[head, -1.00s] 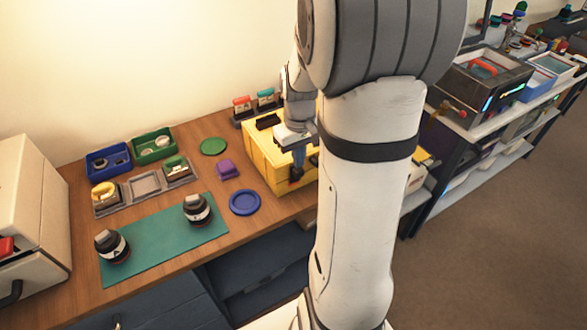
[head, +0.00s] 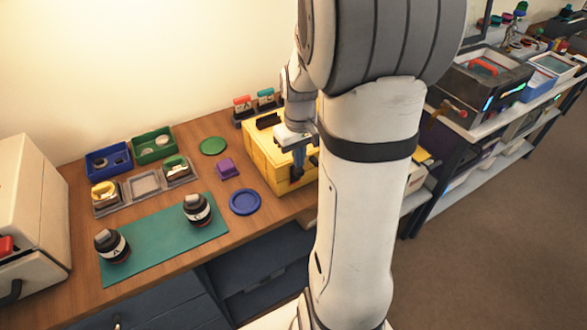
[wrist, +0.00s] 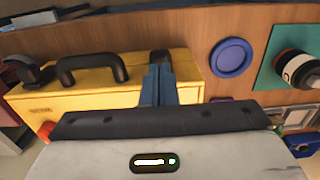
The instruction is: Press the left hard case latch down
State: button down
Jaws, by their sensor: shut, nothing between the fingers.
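The yellow hard case (head: 262,158) stands on the bench; it also shows in the wrist view (wrist: 100,101). Its left latch (wrist: 160,56) is a dark piece at the case's edge, on the right in the wrist view. My gripper (wrist: 157,70) is shut and empty, with its blue fingers right at this latch and partly covering it. I cannot tell whether they touch. In the head view my gripper (head: 298,163) is over the case's front edge. The other dark latch (wrist: 30,73) and the black handle (wrist: 92,69) are farther left in the wrist view.
A blue disc (head: 245,202) and a purple block (head: 228,168) lie left of the case. Two lenses (head: 197,210) (head: 112,246) stand on a green mat (head: 160,240). Trays and bins (head: 154,145) sit behind. My arm hides the case's right side.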

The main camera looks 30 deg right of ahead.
jog(key=shift+f+b, duration=0.9)
jog(key=shift+f, duration=0.35)
jog(key=shift+r, duration=0.15)
jog(key=shift+r+p, duration=2.7)
jog(key=shift+r, duration=0.7)
